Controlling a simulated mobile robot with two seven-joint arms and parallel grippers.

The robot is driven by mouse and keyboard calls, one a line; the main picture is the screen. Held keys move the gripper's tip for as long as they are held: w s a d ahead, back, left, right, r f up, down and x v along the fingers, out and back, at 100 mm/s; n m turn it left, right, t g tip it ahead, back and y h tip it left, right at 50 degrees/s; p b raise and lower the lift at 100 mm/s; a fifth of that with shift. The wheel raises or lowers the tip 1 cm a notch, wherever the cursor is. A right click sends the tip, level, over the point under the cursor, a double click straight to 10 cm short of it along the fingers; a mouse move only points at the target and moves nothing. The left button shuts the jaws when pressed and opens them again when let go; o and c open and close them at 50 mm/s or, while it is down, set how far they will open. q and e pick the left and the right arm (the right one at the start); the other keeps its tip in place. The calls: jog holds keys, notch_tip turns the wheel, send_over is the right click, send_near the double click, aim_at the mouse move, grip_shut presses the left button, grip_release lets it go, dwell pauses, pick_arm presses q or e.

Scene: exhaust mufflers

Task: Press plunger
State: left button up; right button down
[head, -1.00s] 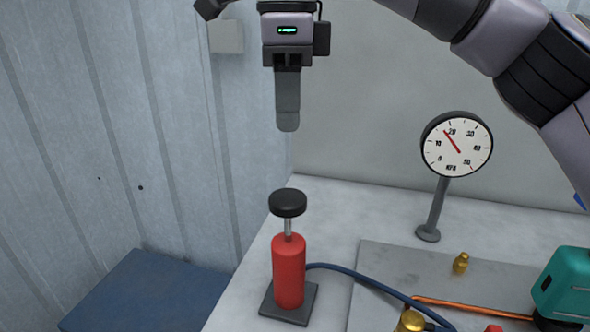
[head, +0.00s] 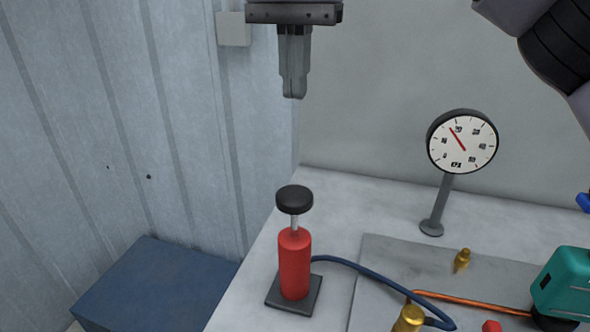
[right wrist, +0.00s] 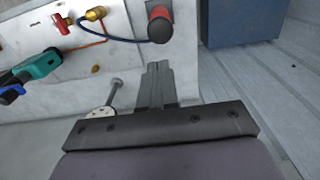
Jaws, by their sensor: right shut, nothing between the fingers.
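A red pump (head: 294,265) stands upright on a dark square base on the white bench. Its black plunger knob (head: 294,199) sits on a short metal rod, raised above the red body. My right gripper (head: 294,92) is above the knob and clear of it, pointing down, with its fingers shut and empty. In the right wrist view the shut fingers (right wrist: 158,70) point toward the pump's black top (right wrist: 160,28). The dial gauge (head: 462,141) on its grey stand is to the right, its red needle pointing to the upper left. My left gripper does not show.
A teal tool (head: 563,285) lies at the right. A blue box (head: 155,285) stands left of the bench. A corrugated wall rises behind it.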

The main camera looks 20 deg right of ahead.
aim_at(295, 193)
jog(key=shift+f, duration=0.1)
dwell(0.3)
pick_arm(q)
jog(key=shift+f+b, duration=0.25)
jog(key=shift+b, duration=0.05)
pick_arm(e)
notch_tip(295, 193, down, 14)
jog(key=shift+r, duration=0.1)
notch_tip(295, 193, down, 6)
jog(key=b, duration=0.3)
jog(key=shift+r, duration=0.25)
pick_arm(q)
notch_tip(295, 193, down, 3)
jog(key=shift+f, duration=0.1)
pick_arm(e)
jog(key=shift+f, duration=0.15)
jog(key=shift+s, duration=0.1)
